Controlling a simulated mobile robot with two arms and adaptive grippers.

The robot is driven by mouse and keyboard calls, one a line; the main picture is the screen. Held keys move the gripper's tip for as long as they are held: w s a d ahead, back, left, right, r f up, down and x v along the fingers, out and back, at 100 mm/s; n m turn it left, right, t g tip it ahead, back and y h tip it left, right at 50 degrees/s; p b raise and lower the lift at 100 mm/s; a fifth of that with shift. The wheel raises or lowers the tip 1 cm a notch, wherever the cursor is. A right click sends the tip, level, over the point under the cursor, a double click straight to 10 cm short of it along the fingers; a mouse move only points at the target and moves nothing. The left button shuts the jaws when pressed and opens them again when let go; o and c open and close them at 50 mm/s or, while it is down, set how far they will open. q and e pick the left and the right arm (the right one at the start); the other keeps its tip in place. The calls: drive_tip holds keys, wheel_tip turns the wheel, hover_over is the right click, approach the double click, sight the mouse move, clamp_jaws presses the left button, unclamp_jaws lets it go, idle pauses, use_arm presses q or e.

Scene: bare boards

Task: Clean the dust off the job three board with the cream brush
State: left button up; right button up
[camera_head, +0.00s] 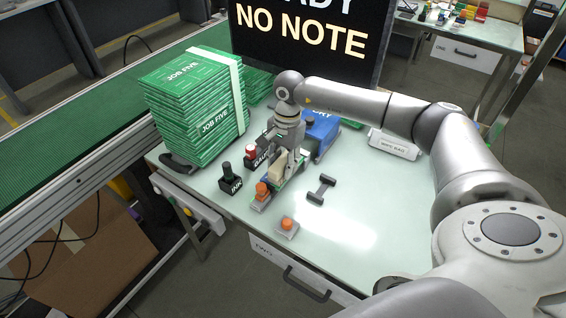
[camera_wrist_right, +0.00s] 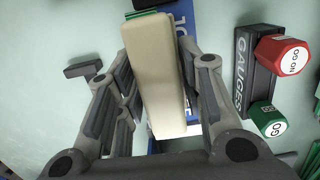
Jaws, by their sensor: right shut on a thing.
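My right gripper (camera_head: 288,155) is shut on the cream brush (camera_head: 276,170), low over the table near its left front part. In the right wrist view the brush (camera_wrist_right: 157,72) is a long cream block between the two fingers. A green board (camera_head: 294,172) shows beside and partly under the brush; its label is hidden, so I cannot tell its job number. A green edge (camera_wrist_right: 141,14) also shows behind the brush in the wrist view. I cannot tell whether the bristles touch the board, and no dust is visible. My left gripper is not in view.
A tall stack of green JOB FIVE boards (camera_head: 190,95) stands at the left. A gauges block (camera_head: 252,160), a black-and-green INK piece (camera_head: 230,180), a blue box (camera_head: 322,128) and an orange-topped piece (camera_head: 287,225) are nearby. The table's front right (camera_head: 350,250) is clear.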

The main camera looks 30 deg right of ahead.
drive_tip(key=shift+d+f, duration=0.1)
drive_tip(key=shift+w+d+b, duration=0.3)
drive_tip(key=shift+d+b, duration=0.05)
drive_tip(key=shift+d, duration=0.3)
drive_tip(key=shift+w+d+b, duration=0.25)
drive_tip(key=shift+d+b, duration=0.1)
drive_tip(key=shift+d, duration=0.3)
drive_tip(key=shift+s+a, duration=0.1)
drive_tip(key=shift+a, duration=0.1)
drive_tip(key=shift+s+a, duration=0.25)
drive_tip(key=shift+a, duration=0.5)
drive_tip(key=shift+a, duration=0.1)
drive_tip(key=shift+s+a+r, duration=0.2)
drive_tip(key=shift+a, duration=0.2)
drive_tip(key=shift+f, duration=0.15)
